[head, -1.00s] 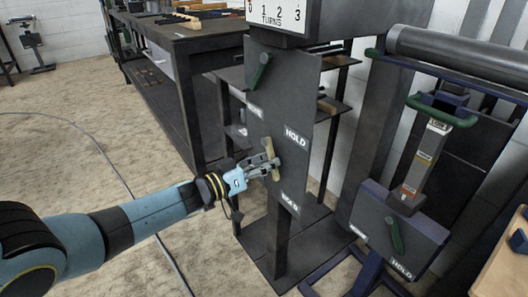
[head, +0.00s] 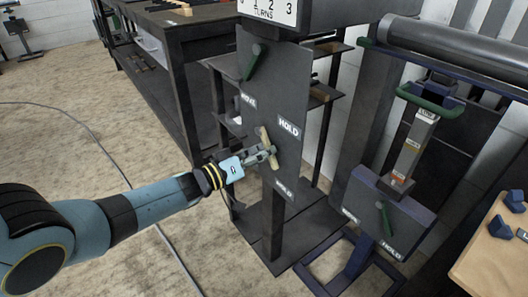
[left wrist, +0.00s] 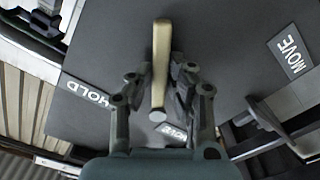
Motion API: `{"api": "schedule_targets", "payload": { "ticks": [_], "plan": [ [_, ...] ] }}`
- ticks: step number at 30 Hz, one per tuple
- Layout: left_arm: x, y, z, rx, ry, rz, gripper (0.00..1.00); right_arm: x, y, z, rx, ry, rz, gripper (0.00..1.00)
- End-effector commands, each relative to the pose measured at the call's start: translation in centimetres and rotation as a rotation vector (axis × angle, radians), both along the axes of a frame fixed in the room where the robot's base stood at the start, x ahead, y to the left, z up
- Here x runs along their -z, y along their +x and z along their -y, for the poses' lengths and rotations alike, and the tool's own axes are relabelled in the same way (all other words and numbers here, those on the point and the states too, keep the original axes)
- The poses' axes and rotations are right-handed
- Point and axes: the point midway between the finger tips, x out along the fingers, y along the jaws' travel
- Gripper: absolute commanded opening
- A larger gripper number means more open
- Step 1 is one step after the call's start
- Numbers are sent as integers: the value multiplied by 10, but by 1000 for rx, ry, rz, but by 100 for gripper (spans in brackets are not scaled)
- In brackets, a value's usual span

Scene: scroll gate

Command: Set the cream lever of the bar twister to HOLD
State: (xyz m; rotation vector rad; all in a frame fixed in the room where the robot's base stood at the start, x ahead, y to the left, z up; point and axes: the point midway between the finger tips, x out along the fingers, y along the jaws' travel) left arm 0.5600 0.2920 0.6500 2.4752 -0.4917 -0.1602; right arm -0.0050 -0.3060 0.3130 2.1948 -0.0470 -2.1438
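The cream lever (head: 264,138) is on the dark upright panel (head: 280,90) under the turns counter. It slants, upper end to the left and lower end to the right. My left gripper (head: 270,155) is at the lever's lower part. In the left wrist view the cream lever (left wrist: 161,60) stands between the two fingers (left wrist: 160,82), with a gap at the left finger. My right gripper is not in view.
A green lever (head: 255,62) is higher on the same panel. At the right, a second stand has a green lever (head: 384,218) and a green handle (head: 430,103). A dark workbench (head: 180,80) is behind at the left. A wooden table (head: 495,262) is at the right edge.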

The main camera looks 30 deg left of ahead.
Motion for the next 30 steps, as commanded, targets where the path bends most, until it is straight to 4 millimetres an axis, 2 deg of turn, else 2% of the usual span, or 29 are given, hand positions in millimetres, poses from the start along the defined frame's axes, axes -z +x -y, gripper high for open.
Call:
{"api": "schedule_targets", "payload": {
  "ticks": [1, 5, 13, 16, 30],
  "plan": [
    [1, -1, 1, 1, -4, -3, 21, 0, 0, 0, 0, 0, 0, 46],
    [1, -1, 1, 0, -4, -2, 38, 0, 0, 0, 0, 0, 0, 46],
    [0, -1, 0, 0, -1, 0, 38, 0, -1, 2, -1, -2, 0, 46],
    [1, -8, -3, 0, 0, -2, 38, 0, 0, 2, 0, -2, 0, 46],
    [1, -95, -39, 1, -1, -4, 38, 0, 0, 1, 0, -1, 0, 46]
  ]
}}
